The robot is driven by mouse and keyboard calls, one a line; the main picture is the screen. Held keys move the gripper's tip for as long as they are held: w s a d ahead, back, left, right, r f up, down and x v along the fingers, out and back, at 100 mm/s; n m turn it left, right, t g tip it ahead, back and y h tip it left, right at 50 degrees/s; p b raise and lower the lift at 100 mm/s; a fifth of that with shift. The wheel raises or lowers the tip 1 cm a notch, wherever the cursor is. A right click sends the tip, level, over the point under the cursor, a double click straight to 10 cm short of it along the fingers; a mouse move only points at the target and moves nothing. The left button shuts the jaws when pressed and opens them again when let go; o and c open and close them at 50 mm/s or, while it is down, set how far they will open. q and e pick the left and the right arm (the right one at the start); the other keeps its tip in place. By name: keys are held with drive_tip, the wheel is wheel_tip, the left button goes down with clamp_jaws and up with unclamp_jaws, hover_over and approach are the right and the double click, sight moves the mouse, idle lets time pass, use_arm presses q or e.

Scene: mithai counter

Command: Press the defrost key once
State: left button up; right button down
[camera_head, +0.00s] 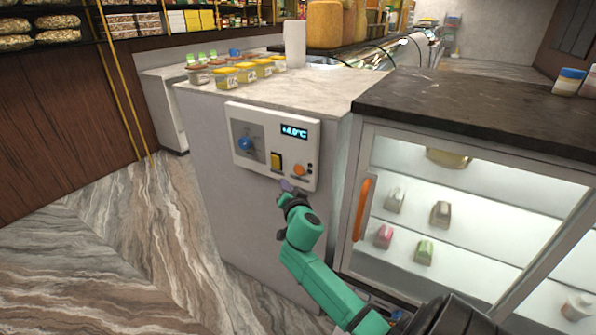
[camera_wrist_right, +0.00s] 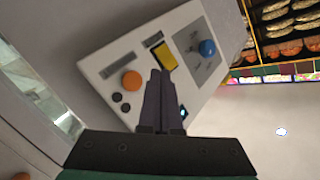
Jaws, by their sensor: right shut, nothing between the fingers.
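A white control panel (camera_head: 240,150) is on the front of the counter. It carries a blue knob (camera_head: 246,143), a yellow key (camera_head: 276,161), an orange round button (camera_head: 299,170), small dark buttons and a lit display (camera_head: 294,131). No readable label shows which is the defrost key. My right gripper (camera_head: 287,187) is shut and empty, at the panel's lower edge below the yellow key. In the right wrist view its fingertips (camera_wrist_right: 160,72) overlap the panel beside the yellow key (camera_wrist_right: 165,58), between it and the orange button (camera_wrist_right: 131,80). Contact cannot be told. My left gripper is out of view.
A glass-fronted cabinet (camera_head: 480,215) with an orange handle (camera_head: 363,209) stands right of the panel, with sweets inside. Small yellow-lidded jars (camera_head: 246,74) stand on the marble counter top (camera_head: 320,88). The marble floor (camera_head: 130,240) left of the counter is clear.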

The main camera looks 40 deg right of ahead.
sight(294, 170)
drive_tip(key=shift+w+d, duration=0.25)
drive_tip(key=shift+d, duration=0.55)
drive_tip(key=shift+w+d, duration=0.2)
drive_tip(key=shift+d, duration=0.6)
drive_tip(key=shift+w+d, duration=0.25)
drive_tip(key=shift+d, duration=0.55)
drive_tip(key=shift+w+d, duration=0.15)
drive_tip(key=shift+d, duration=0.25)
drive_tip(key=shift+w+d, duration=0.1)
drive_tip(key=shift+d, duration=0.3)
idle(0.6)
drive_tip(key=shift+s+a, duration=0.3)
drive_tip(key=shift+a, duration=0.5)
drive_tip(key=a, duration=0.2)
drive_tip(key=s+a, duration=0.1)
drive_tip(key=a, duration=0.1)
drive_tip(key=shift+s+a, duration=0.2)
drive_tip(key=shift+a, duration=0.2)
